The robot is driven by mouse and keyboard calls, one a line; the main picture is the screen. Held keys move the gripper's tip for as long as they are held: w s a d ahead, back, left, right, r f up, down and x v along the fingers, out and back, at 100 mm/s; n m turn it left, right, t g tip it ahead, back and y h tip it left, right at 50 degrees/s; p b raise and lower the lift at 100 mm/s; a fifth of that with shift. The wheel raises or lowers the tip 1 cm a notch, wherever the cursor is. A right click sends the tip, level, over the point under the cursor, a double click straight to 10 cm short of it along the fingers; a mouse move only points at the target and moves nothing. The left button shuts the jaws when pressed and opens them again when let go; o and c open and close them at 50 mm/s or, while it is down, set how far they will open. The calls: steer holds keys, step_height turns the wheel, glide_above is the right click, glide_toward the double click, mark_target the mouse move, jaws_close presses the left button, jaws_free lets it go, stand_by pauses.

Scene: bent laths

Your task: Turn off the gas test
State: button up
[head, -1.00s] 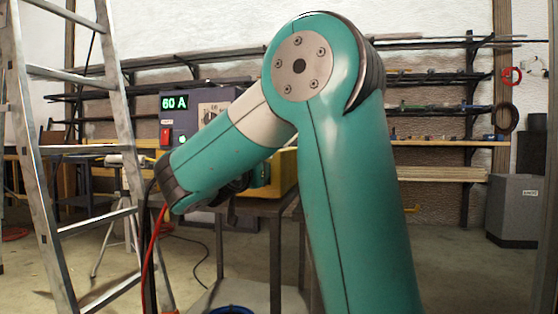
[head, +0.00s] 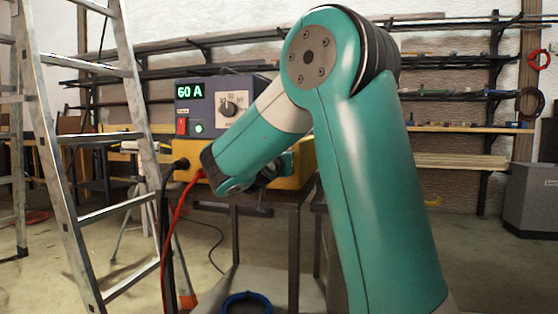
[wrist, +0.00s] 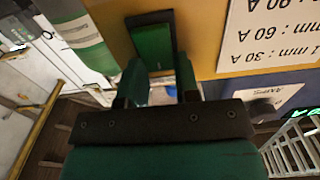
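The welding machine (head: 215,88) stands on a metal stand in the head view, with a violet front and a yellow lower part. Its display (head: 189,91) reads 60 A, beside a dial (head: 229,107), a red switch (head: 181,127) and a lit green button (head: 199,128). In the wrist view a green rocker-like piece in a black frame (wrist: 152,45) sits on the yellow panel (wrist: 203,40); I cannot read any gas test label. My gripper (wrist: 161,80) is open and empty, its fingers just short of that piece. In the head view my arm mostly hides it.
An aluminium ladder (head: 85,150) stands close on the left. A red cable (head: 178,235) and a black cable hang from the machine's front. A blue ring (head: 246,302) lies below. A green and grey cylinder (wrist: 82,32) shows in the wrist view. Wall shelves stand behind.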

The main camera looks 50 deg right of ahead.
steer(key=shift+a+f+h+b, duration=0.1)
steer(key=shift+f+h+b, duration=0.45)
steer(key=shift+b, duration=1.65)
steer(key=t+h+b, duration=0.1)
steer(key=b, duration=0.3)
steer(key=shift+s+f, duration=0.1)
steer(key=shift+f, duration=0.1)
steer(key=shift+a+r+h+b, duration=0.15)
steer(key=shift+h+b, duration=0.3)
steer(key=shift+b, duration=0.55)
steer(key=shift+r, duration=0.2)
steer(key=o, duration=0.9)
steer(key=shift+r, duration=0.1)
